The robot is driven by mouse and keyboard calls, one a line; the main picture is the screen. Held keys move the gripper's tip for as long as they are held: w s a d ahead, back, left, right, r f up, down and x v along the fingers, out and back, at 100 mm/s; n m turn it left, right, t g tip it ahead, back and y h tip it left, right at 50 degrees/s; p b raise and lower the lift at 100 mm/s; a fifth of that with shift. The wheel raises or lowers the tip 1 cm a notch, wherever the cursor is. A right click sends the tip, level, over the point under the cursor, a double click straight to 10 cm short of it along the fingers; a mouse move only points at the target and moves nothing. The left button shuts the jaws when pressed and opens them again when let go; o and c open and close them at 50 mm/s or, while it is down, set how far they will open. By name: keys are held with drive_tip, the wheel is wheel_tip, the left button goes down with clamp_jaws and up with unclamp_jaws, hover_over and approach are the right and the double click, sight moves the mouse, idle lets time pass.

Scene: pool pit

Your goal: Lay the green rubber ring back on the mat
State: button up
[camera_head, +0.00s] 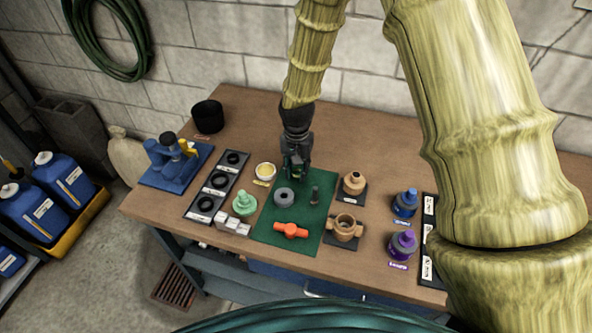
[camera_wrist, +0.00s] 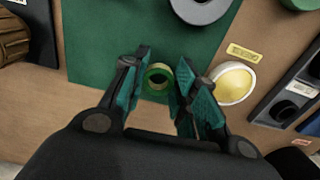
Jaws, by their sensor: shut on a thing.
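The green rubber ring (camera_wrist: 157,76) shows between my fingertips in the wrist view, its hole facing the camera. My gripper (camera_wrist: 160,80) is shut on it; it also shows from behind in the head view (camera_head: 295,172), over the far end of the green mat (camera_head: 266,222). In the wrist view the mat (camera_wrist: 105,35) fills the area beyond my fingers. The ring's height above the mat is hard to tell. In the head view my gripper mostly hides the ring.
A yellow-filled dish (camera_head: 265,172) stands close left of my gripper. Brass fittings (camera_head: 344,227) stand right of the mat, and a pale green part (camera_head: 244,202) left.

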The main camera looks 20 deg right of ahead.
drive_tip(key=shift+f, duration=0.75)
drive_tip(key=o, duration=0.9)
drive_tip(key=shift+f, duration=0.1)
wheel_tip(320, 180, up, 12)
drive_tip(key=b, duration=0.3)
drive_tip(key=shift+r, duration=0.2)
